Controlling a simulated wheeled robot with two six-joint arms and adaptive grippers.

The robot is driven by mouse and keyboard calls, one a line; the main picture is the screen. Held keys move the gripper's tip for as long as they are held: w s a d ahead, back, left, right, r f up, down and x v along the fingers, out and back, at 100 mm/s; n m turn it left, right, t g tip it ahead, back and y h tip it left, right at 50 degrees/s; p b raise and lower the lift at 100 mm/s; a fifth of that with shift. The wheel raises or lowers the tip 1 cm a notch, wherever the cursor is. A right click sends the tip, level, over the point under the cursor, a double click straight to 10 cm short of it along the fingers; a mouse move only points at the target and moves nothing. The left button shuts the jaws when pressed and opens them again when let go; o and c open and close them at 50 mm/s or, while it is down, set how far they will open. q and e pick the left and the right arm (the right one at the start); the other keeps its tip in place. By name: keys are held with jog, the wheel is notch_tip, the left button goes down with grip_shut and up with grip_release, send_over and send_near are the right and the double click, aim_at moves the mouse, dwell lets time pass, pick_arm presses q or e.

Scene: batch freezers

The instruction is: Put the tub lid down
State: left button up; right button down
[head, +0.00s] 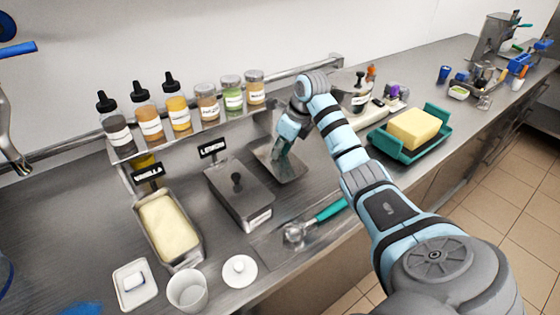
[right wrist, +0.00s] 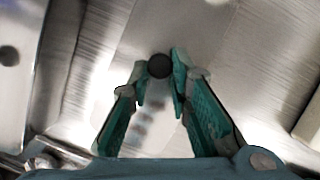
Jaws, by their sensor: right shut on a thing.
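A grey metal tub lid (head: 289,172) with a black knob (right wrist: 160,66) lies flat at counter height, right of the LEMON tub. Whether it touches the counter I cannot tell. My right gripper (head: 283,150) reaches down over the lid. In the right wrist view its teal fingers (right wrist: 161,72) are closed on the knob. The VANILLA tub (head: 196,256) stands open, with pale cream inside. The LEMON tub (head: 255,217) has its own lid with a dark knob (head: 237,179). My left gripper is out of view.
Squeeze bottles (head: 146,122) and jars (head: 207,103) stand on a shelf behind. A teal-handled scoop (head: 327,211) lies in front of the lid. A teal tray (head: 380,142) with a yellow block (head: 419,129) stands to the right. A white cup (head: 188,290) and round lid (head: 240,270) are in front.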

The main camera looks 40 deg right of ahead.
aim_at(281, 159)
jog(key=f, duration=0.3)
jog(key=shift+s+a+f, duration=0.1)
jog(key=shift+s+f, duration=0.05)
jog(key=shift+s, duration=0.05)
jog(key=shift+w+f, duration=0.1)
jog(key=shift+f, duration=0.2)
jog(key=shift+f, duration=0.1)
jog(key=c, duration=1.5)
grip_release()
jog(key=shift+o, duration=0.2)
jog(key=v, duration=1.2)
jog(key=shift+p, duration=0.4)
jog(key=shift+r, duration=0.25)
